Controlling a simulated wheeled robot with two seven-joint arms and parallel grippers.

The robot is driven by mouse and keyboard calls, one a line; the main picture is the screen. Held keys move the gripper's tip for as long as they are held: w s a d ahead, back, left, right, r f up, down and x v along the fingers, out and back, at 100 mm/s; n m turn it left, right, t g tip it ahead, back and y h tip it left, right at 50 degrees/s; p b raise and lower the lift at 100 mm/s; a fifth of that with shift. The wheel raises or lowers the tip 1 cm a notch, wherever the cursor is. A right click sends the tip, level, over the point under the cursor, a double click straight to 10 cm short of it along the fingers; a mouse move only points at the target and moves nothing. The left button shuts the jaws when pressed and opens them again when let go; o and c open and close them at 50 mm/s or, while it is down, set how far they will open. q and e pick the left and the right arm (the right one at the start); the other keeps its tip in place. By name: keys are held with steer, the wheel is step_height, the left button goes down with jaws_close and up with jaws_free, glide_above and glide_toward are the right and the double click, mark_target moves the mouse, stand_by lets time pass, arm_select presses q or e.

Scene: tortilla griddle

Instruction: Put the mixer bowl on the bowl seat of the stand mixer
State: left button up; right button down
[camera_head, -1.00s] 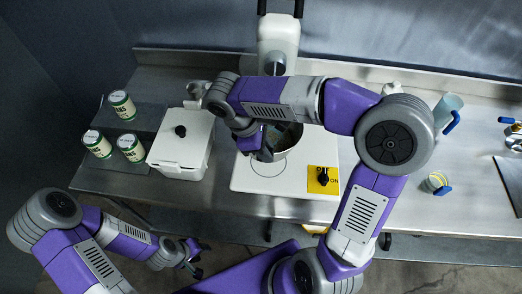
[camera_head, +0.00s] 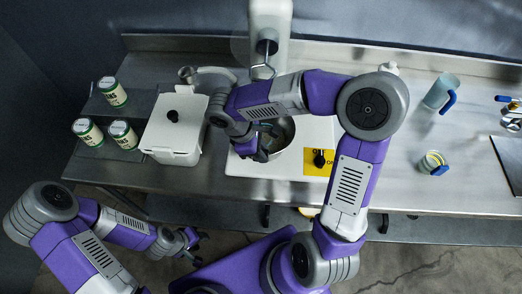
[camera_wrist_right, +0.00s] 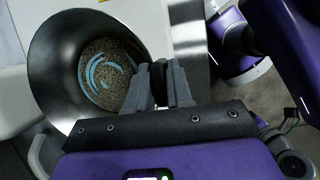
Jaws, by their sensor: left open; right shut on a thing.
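The steel mixer bowl (camera_head: 284,136) is over the white base plate of the stand mixer (camera_head: 269,22), below the mixer's hook. My right gripper (camera_head: 262,137) is at the bowl's left side, shut on its rim. In the right wrist view the bowl (camera_wrist_right: 50,65) is held at its wall by the gripper (camera_wrist_right: 162,88), and grainy contents with pale blue streaks show inside. Whether the bowl touches the seat cannot be told; the seat is hidden. My left gripper (camera_head: 192,243) is open and empty, in front of the counter.
A white lidded box (camera_head: 175,140) stands left of the mixer, with several labelled cans (camera_head: 112,92) further left. A yellow switch panel (camera_head: 320,161) is at the base's front right. A blue-handled pitcher (camera_head: 440,93) and a small cup (camera_head: 432,162) stand to the right.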

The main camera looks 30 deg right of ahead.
steer(key=c, duration=1)
jaws_free()
steer(key=shift+f, duration=0.1)
steer(key=p+v, duration=0.2)
steer(key=v, duration=1)
